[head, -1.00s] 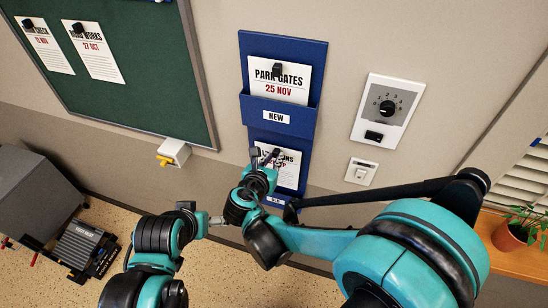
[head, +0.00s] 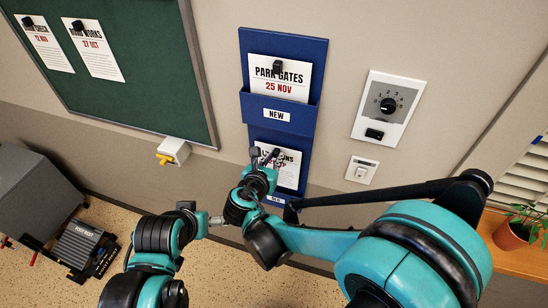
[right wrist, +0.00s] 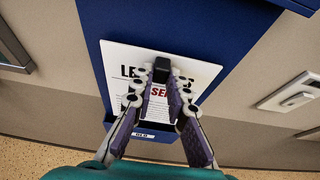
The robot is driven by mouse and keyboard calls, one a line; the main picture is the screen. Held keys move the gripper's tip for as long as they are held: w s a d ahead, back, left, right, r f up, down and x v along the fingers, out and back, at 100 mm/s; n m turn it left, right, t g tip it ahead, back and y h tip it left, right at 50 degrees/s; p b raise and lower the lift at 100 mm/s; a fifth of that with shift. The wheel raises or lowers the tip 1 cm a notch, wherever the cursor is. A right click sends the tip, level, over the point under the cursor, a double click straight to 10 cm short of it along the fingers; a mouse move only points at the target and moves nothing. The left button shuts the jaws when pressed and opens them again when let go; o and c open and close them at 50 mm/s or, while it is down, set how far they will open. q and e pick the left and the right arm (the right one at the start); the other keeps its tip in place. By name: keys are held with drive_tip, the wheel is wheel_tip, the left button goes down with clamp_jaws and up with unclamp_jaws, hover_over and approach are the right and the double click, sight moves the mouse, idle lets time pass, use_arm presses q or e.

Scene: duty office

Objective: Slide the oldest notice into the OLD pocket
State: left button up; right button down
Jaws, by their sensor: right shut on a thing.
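A white notice (right wrist: 120,62) with a red date starting "SE" stands at the lower pocket of the blue wall holder. It also shows in the head view (head: 291,171), partly behind my right gripper (head: 264,155). In the right wrist view my right gripper (right wrist: 161,82) is shut on the black clip (right wrist: 161,66) at the notice's top. The notice's lower edge is at the lower pocket's front (right wrist: 172,146), whose small label is hard to read; how deep it sits is unclear. My left gripper (head: 187,207) is low at the left, away from the holder; its jaws are unclear.
The upper pocket (head: 254,107), labelled NEW, holds a PARK GATES notice (head: 292,86) dated 25 NOV. Notices dated 12 NOV (head: 48,55) and 27 OCT (head: 100,60) hang on the green board (head: 150,70). A dial panel (head: 387,107) and a switch (head: 361,170) are right of the holder.

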wheel_tip(320, 180, down, 11)
drive_tip(key=b, duration=0.9)
drive_tip(key=shift+r, duration=0.15)
idle(1.1)
drive_tip(key=c, duration=1.4)
unclamp_jaws()
